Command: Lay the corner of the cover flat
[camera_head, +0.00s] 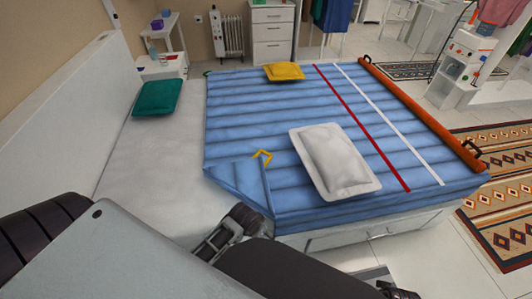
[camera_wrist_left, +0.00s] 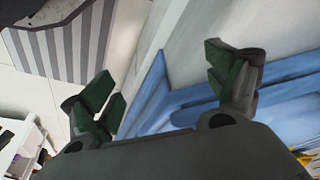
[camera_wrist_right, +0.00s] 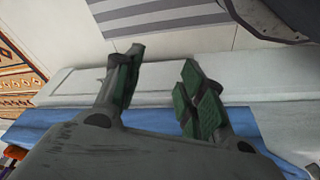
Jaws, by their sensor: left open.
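The blue quilted cover (camera_head: 240,125) lies on the bed. My arms hide part of the near bed edge in the head view.
A white pillow (camera_head: 335,160) and a yellow cushion (camera_head: 284,72) lie on the cover. A green cushion (camera_head: 157,98) is on the bare white mattress (camera_head: 160,160). An orange bar (camera_head: 415,108) runs along the cover's right edge. Drawers (camera_head: 375,232) are under the bed.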

